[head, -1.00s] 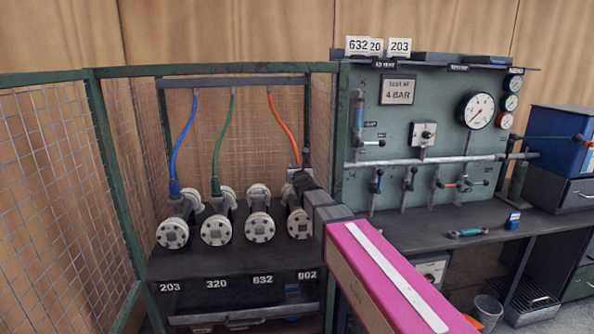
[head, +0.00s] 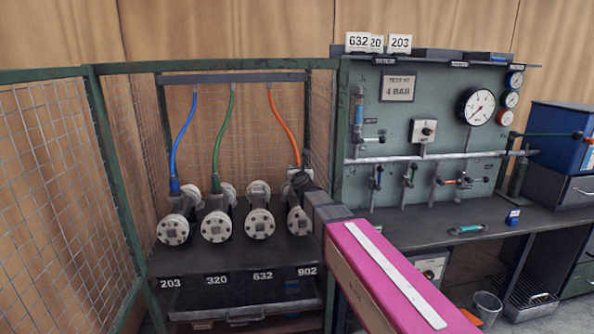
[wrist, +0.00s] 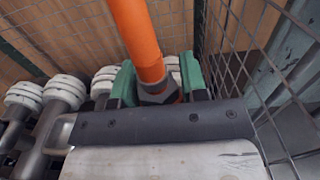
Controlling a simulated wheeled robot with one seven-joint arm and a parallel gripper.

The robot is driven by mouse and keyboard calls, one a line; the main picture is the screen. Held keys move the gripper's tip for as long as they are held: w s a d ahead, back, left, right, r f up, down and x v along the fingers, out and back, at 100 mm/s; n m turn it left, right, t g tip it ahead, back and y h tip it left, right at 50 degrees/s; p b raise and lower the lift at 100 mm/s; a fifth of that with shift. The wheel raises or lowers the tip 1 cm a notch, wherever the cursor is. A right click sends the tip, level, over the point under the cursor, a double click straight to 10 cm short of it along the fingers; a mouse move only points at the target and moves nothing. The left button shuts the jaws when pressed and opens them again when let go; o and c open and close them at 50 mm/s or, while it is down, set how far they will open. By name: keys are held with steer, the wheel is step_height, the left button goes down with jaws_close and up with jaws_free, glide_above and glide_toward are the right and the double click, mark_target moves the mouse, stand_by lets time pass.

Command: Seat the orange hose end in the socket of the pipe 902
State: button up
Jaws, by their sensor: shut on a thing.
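The orange hose (head: 284,130) hangs from the overhead bar and runs down to the right-most pipe, above label 902 (head: 307,271). My gripper (wrist: 157,88) is shut on the orange hose end (wrist: 158,92), whose dark collar sits between the green finger pads in the wrist view. In the head view my gripper (head: 300,180) is at the top of pipe 902 (head: 298,218), partly covering it. The socket is hidden behind my gripper, so I cannot tell whether the hose end is in it.
The blue hose (head: 180,145) and green hose (head: 223,140) run down to pipes 203 (head: 173,228) and 320 (head: 216,225). Pipe 632 (head: 259,222) has no hose. Mesh fencing (head: 60,190) encloses the left side, and a gauge panel (head: 440,130) stands right.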

steer(key=shift+f, duration=0.35)
steer(key=o, duration=1.2)
